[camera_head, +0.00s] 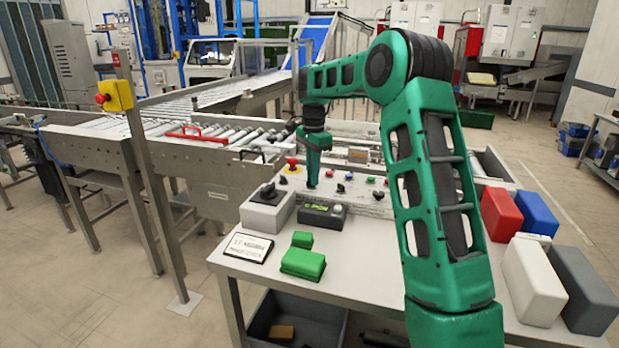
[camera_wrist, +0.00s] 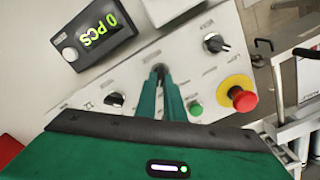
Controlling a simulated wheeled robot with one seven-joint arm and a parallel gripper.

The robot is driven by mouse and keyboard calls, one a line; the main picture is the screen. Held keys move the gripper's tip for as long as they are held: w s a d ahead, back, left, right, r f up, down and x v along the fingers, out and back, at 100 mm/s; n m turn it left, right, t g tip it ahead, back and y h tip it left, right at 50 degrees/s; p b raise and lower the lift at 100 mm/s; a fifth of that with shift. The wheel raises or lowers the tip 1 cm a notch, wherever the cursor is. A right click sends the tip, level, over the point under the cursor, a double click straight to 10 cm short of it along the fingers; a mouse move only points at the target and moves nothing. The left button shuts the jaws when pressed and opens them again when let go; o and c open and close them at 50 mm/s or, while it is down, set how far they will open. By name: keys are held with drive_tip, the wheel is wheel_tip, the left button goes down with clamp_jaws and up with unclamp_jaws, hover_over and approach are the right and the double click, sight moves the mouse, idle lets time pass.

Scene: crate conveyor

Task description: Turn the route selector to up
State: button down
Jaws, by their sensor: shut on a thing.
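The control panel (camera_head: 350,202) stands on the white table, with its buttons and dark knobs; in the wrist view its pale face (camera_wrist: 185,72) fills the middle. My gripper (camera_head: 313,184) reaches down onto the panel. In the wrist view my gripper (camera_wrist: 160,72) has its green fingers close together, shut on a small dark selector knob that they mostly hide. Its label and pointing direction cannot be read. Another dark knob (camera_wrist: 115,98) is left of the fingers, and a black knob with a pale mark (camera_wrist: 214,43) is to the upper right.
Green blocks (camera_head: 303,262) and a sign (camera_head: 247,248) lie at the table's front left; coloured boxes (camera_head: 501,214) stand right.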

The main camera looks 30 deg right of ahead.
drive_tip(key=shift+w+a+r+m, duration=0.15)
drive_tip(key=shift+a+m, duration=0.15)
drive_tip(key=shift+m, duration=0.3)
drive_tip(key=c, duration=1.9)
unclamp_jaws()
drive_tip(key=shift+o, duration=0.2)
drive_tip(key=shift+d, duration=0.15)
wheel_tip(320, 180, up, 10)
drive_tip(key=shift+r, duration=0.25)
